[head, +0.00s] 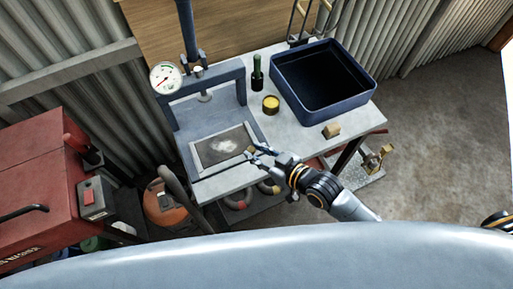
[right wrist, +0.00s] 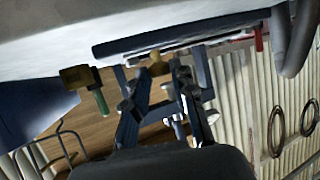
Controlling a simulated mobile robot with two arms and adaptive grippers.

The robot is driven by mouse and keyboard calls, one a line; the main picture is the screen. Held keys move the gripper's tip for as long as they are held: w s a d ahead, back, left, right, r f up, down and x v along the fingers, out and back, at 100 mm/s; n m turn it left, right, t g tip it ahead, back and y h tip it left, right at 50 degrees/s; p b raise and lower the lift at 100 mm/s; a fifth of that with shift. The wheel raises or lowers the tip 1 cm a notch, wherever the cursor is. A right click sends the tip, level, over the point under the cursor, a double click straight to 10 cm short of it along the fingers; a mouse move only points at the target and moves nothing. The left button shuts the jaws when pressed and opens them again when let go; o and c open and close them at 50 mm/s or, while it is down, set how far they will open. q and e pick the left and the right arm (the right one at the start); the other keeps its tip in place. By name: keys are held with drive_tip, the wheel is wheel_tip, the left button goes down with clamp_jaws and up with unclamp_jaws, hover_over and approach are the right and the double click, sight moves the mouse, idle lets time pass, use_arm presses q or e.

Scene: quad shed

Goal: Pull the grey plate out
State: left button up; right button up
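The grey plate (head: 208,153) lies flat on the bed of a blue press, with a pale smudge in its middle. A small tan knob (head: 250,149) shows at its right edge. My right gripper (head: 260,152) is at that edge, its fingers spread. In the right wrist view the picture is upside down; the open fingers (right wrist: 150,85) point at the knob (right wrist: 157,64), which shows between their tips. I cannot tell whether they touch it. My left gripper is not in view.
The press frame (head: 240,85) with its gauge (head: 165,77) stands over the plate. A red cabinet (head: 40,170) stands left.

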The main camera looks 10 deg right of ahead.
drive_tip(key=shift+o, duration=1.4)
drive_tip(key=shift+w, duration=0.1)
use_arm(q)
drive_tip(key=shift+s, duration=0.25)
use_arm(e)
drive_tip(key=shift+w+a, duration=0.1)
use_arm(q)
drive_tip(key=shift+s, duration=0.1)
use_arm(e)
drive_tip(key=v, duration=1.2)
